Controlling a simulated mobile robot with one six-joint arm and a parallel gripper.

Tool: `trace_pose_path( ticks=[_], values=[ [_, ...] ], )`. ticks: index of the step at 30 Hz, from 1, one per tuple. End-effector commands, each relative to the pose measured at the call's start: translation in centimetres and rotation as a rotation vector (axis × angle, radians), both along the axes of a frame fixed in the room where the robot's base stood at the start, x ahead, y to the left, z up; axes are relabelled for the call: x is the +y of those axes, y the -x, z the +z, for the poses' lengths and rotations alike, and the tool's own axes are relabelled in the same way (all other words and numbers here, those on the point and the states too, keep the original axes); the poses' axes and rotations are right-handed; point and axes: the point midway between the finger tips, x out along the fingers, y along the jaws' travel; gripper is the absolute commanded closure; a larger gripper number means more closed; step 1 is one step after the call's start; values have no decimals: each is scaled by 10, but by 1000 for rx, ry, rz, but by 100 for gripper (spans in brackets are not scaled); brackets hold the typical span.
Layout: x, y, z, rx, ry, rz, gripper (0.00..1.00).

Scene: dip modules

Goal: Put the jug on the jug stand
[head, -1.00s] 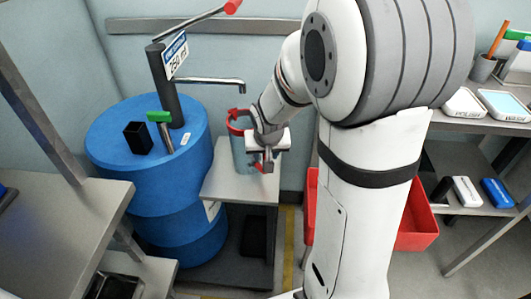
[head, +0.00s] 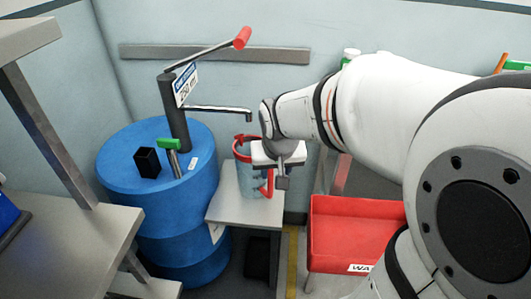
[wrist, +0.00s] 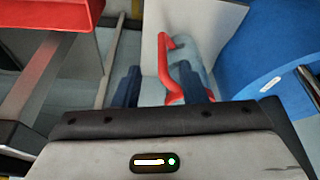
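The jug (head: 244,178) is a translucent blue-grey vessel with a red rim and red handle. It stands upright on the small grey stand (head: 225,205) beside the blue drum, roughly below the spout's end. My gripper (head: 281,183) is at the jug's right side, by the handle, and hides part of the jug in the head view. In the wrist view my gripper (wrist: 160,88) has its two dark fingers apart. The jug's red handle (wrist: 165,70) shows between them; I cannot tell whether they touch it.
The blue drum (head: 120,175) carries a crank pump with a spout (head: 215,108) above the jug. A red bin (head: 350,235) stands to the right of the stand. A grey bench (head: 75,245) is at front left. A wall rail runs behind.

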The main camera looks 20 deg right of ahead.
Motion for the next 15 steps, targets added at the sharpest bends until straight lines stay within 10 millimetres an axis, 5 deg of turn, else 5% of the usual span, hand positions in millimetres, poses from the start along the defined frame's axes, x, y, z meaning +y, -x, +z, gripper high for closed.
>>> trace_pose_path(
  ticks=[3, 7, 15],
  values=[
    [6, 51, 0, 75, -4, 61, 62],
    [13, 96, -4, 151, -16, 126, 62],
    [17, 117, -7, 191, -25, 161, 62]
  ],
)
